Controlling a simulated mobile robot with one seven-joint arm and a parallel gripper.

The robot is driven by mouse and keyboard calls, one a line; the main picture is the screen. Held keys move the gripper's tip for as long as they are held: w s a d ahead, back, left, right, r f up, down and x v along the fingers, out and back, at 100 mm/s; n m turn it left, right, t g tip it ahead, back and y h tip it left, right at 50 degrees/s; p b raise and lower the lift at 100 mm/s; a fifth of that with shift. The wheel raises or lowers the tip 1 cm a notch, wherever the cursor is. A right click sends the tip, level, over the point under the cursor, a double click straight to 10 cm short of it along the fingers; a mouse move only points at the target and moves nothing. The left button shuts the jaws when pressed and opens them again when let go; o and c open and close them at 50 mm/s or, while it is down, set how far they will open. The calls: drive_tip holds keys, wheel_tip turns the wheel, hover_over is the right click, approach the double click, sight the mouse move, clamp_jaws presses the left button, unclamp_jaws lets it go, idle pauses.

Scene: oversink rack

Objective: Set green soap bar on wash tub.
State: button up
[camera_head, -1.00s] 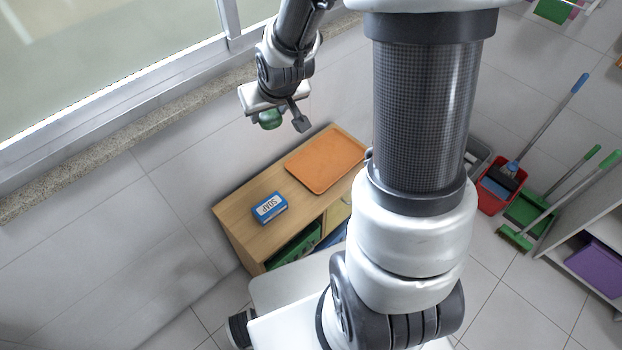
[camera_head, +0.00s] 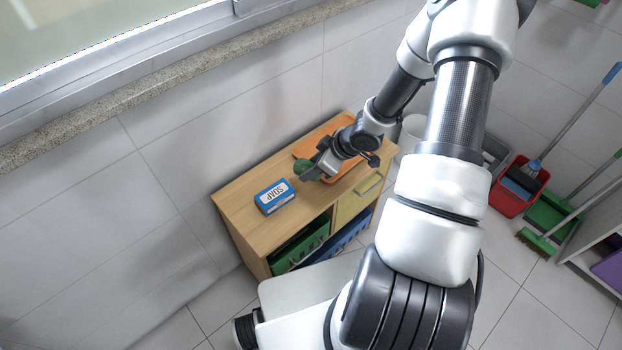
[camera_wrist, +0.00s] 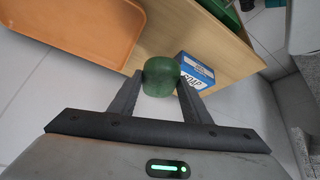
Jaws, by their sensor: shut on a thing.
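I cannot tell for sure which thing is the wash tub. A white round vessel (camera_head: 413,128), partly hidden by my arm, stands behind the cabinet's right end.
The wooden cabinet (camera_head: 235,205) bears a blue-and-white soap box (camera_head: 275,197) and an orange tray (camera_head: 338,128), partly covered by my arm. Red bucket (camera_head: 537,190), green dustpan (camera_head: 545,212) and brooms stand at right. The window sill and tiled wall lie behind.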

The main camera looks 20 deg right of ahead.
wheel_tip(320, 180, down, 9)
drive_tip(key=b, duration=0.4)
drive_tip(key=shift+f, duration=0.15)
